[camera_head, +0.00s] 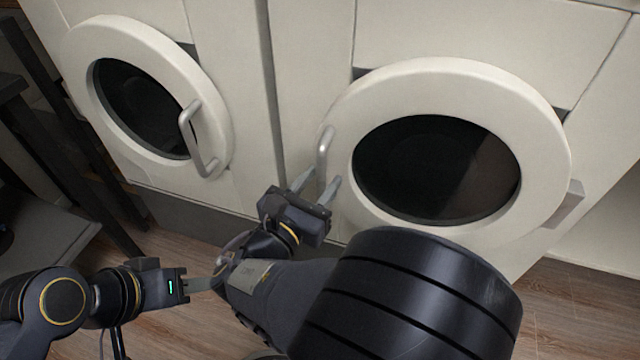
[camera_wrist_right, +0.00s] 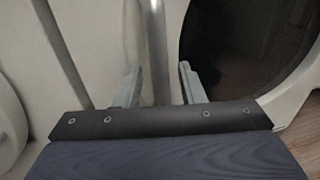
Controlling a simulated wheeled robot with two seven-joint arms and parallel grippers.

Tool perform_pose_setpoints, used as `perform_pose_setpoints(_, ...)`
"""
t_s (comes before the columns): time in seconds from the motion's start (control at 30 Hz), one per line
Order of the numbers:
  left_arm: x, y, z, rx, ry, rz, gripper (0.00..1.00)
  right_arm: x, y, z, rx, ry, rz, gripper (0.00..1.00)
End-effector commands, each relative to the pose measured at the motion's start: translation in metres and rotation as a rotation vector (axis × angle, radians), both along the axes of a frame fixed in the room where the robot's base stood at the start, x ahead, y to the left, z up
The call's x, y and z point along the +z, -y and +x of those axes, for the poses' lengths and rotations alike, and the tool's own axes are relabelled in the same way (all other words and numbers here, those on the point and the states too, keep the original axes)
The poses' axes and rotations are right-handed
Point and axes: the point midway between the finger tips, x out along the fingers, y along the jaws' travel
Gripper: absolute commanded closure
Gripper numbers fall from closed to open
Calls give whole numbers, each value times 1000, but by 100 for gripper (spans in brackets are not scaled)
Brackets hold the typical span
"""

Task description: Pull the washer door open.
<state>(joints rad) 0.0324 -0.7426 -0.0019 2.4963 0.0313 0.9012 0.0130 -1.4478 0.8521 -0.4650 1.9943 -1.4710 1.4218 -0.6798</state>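Two white front-loading machines stand side by side, and I cannot tell which is the washer. The right machine's round door (camera_head: 545,135) has a dark window and looks shut. Its grey bar handle (camera_head: 325,150) is on the door's left edge; it also shows in the right wrist view (camera_wrist_right: 158,45). My right gripper (camera_head: 318,184) is open at this handle. In the right wrist view its fingers (camera_wrist_right: 162,82) lie on either side of the bar, with gaps visible. My left gripper (camera_head: 205,285) is low at left, away from both doors, its fingertips partly hidden behind my right arm.
The left machine's round door (camera_head: 80,42) also looks shut, with its handle (camera_head: 187,135) on its right side. A dark-legged table or shelf (camera_head: 40,250) stands at the left. Wooden floor (camera_head: 570,310) shows in front. A hinge block (camera_head: 570,205) sits at the right door's right edge.

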Motion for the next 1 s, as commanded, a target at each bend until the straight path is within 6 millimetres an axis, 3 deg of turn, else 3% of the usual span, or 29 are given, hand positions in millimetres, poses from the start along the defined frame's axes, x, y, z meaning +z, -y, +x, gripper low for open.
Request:
perform_pose_setpoints(0.33, -2, 0, 0, 0, 0, 0, 64, 0, 3, 6, 1, -1, 0, 64)
perform_pose_setpoints(0.63, -2, 0, 0, 0, 0, 0, 64, 0, 3, 5, 1, -1, 0, 100)
perform_pose_setpoints(1.0, 0, 0, 0, 0, 0, 0, 64, 1, 2, 2, 8, -2, 0, 100)
